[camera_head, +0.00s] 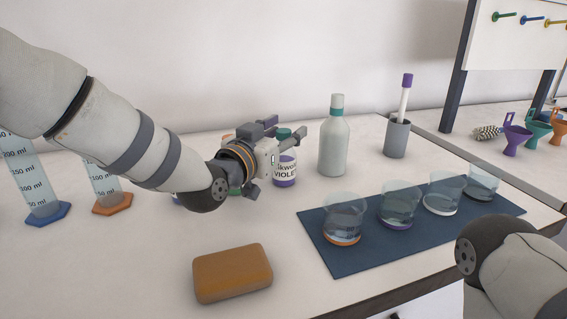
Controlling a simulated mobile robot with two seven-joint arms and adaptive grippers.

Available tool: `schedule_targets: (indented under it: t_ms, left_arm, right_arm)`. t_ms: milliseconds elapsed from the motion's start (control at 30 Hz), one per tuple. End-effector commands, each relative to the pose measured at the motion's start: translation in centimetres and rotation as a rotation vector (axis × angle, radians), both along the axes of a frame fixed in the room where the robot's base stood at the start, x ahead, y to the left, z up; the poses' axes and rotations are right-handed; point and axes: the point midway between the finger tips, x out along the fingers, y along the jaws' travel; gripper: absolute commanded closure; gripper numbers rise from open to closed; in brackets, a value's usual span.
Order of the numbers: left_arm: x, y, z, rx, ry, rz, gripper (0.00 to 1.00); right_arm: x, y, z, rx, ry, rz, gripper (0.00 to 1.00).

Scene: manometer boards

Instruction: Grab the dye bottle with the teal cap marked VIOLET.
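The dye bottle marked VIOLET (286,171) stands upright on the bench, with a white label, violet contents at its base and a teal cap (284,133). My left gripper (268,152) is at its left and overlaps its left side in the picture. Its dark fingers look spread apart, one high and one low. I cannot tell whether they touch the bottle. At least one other small bottle (236,191) is mostly hidden behind this gripper. My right gripper is out of view; only part of the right arm shows at the lower right.
A large pale bottle (333,147) and a grey cup (396,138) with a purple-capped marker stand to the right. Several glass beakers stand on a dark blue mat (345,262). A brown sponge (232,273) lies in front. Two graduated cylinders (39,190) stand at left.

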Motion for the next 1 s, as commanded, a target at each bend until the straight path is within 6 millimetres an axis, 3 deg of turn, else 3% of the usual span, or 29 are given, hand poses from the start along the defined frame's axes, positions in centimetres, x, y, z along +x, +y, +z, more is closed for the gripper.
schedule_targets:
  t_ms: [33, 167, 767, 867, 1000]
  left_arm:
    - [0.0, 0.0, 0.0, 0.000, 0.000, 0.000, 0.72]
    - [0.0, 0.0, 0.0, 0.000, 0.000, 0.000, 1.00]
    - [0.0, 0.0, 0.1, 0.000, -0.001, 0.001, 1.00]
    - [0.0, 0.0, 0.9, 0.000, -0.004, 0.000, 1.00]
    - [-0.1, 0.0, 3.9, -0.002, -0.009, 0.000, 1.00]
  right_arm:
    - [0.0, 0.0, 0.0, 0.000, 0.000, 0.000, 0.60]
    - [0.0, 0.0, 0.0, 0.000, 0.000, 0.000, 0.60]
    - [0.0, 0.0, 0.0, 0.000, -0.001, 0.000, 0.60]
    - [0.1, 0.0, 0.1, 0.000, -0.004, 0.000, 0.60]
    - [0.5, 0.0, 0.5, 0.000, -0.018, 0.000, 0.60]
